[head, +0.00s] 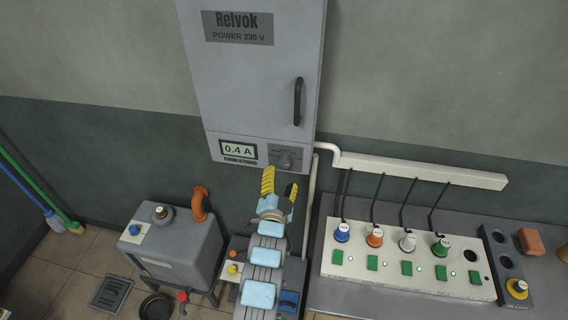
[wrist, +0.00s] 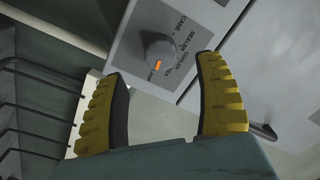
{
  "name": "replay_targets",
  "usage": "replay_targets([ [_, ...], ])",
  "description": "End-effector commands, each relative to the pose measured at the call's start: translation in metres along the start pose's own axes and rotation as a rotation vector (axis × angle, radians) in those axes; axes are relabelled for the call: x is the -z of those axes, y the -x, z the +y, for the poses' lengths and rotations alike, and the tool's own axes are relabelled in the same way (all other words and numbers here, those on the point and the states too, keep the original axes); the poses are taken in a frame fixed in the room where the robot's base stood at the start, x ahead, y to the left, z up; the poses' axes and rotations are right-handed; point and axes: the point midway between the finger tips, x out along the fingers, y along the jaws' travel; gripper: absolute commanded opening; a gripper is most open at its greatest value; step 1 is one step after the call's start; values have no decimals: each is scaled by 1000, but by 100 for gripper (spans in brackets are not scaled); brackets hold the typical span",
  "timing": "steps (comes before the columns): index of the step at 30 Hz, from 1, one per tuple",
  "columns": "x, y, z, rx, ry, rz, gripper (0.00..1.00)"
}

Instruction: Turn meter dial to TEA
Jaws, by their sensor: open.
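The meter dial (head: 287,161) is a round grey knob on a dark plate at the lower right of the grey power cabinet (head: 255,70). In the wrist view the dial (wrist: 160,52) has an orange pointer mark and small labels around it, of which CANE is partly readable. The meter display (head: 239,150) left of the dial reads 0.4 A. My gripper (head: 281,186) is open and empty, with yellow ribbed fingers just below the dial. In the wrist view my gripper (wrist: 168,95) has its fingers apart, with the dial beyond the gap between them, not touched.
A white conduit (head: 420,168) runs right from the cabinet, with dark cables down to a white panel (head: 345,268) of coloured plugs and green switches. A grey tank with an orange pipe (head: 200,204) stands lower left. The cabinet's black handle (head: 298,100) sticks out above the dial.

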Motion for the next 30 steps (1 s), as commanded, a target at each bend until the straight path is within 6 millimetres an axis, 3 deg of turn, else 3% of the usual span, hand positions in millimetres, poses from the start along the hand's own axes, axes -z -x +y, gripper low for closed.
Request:
replay_targets([
  [15, 2, -54, 0, 0, 1, 3, 70],
  [30, 1, -62, 0, 1, 1, 1, 70],
])
